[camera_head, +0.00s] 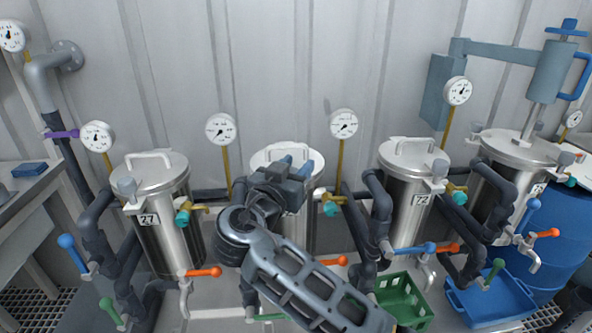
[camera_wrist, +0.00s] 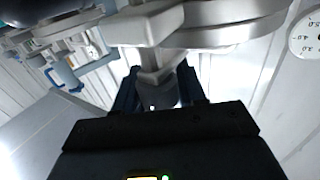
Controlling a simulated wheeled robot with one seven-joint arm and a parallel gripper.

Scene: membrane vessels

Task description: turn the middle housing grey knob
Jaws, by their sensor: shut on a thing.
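The middle housing (camera_head: 262,160) is a steel vessel with a lid, largely hidden behind my arm in the head view. My gripper (camera_head: 293,166) is at the front of its lid, with its blue fingers pointing at the vessel. In the wrist view, my gripper (camera_wrist: 158,92) has a finger on each side of the grey knob (camera_wrist: 157,92), just below the lid rim (camera_wrist: 225,25), and is shut on it. The knob's outer end is partly hidden by the gripper body. In the head view the knob is hidden behind my gripper.
Housing 27 (camera_head: 160,230) stands left and housing 72 (camera_head: 406,205) right, each with a grey clamp knob. Gauges (camera_head: 221,129) and teal-handled valves (camera_head: 331,209) flank the middle housing. Dark pipes and orange levers (camera_head: 204,272) crowd below. A green crate (camera_head: 402,300) sits lower right.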

